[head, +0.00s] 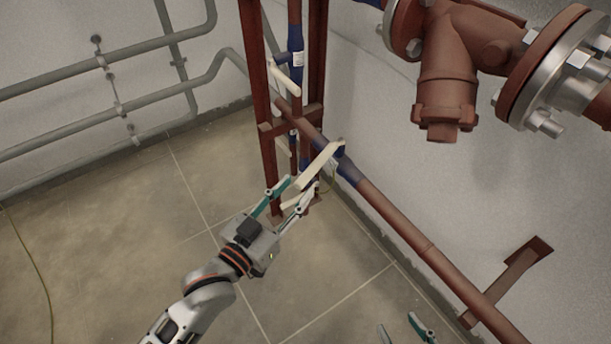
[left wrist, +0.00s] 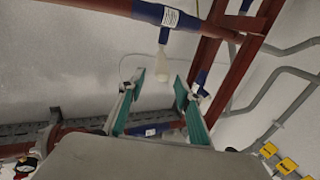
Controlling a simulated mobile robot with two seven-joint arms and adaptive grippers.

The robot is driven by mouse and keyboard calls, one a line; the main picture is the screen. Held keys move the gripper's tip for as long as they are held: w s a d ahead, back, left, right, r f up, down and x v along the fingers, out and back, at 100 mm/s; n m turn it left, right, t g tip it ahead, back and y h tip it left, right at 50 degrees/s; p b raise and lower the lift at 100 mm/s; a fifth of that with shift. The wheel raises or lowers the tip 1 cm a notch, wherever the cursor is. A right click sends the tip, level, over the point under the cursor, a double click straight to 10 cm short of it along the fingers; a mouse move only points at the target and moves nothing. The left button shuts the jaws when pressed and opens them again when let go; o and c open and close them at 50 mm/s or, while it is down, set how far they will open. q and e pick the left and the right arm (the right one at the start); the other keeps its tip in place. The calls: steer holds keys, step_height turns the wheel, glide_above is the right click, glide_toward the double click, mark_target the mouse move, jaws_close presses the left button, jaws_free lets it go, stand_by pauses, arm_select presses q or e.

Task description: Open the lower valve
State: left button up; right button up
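The lower valve (head: 346,168) is a blue body on the sloping red-brown pipe, with a long cream lever (head: 319,164). In the head view the lever slants down-left from the valve toward my left gripper (head: 303,184). That gripper is open, with its green-padded fingers apart and the lever's lower end close to its fingertips. In the left wrist view the cream lever (left wrist: 158,62) hangs from a blue valve (left wrist: 164,16) just ahead of the gap between the fingertips. Contact cannot be told. My right gripper (head: 402,332) is partly in view at the bottom, open and apart from the pipe.
An upper blue valve (head: 296,56) with a cream lever (head: 285,80) is on a vertical pipe inside the red frame (head: 262,122). Large flanged piping (head: 446,80) stands at the upper right. Grey pipes (head: 150,45) run along the left wall. The tiled floor at left is mostly clear.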

arm_select(q)
steer(key=shift+v, duration=1.25)
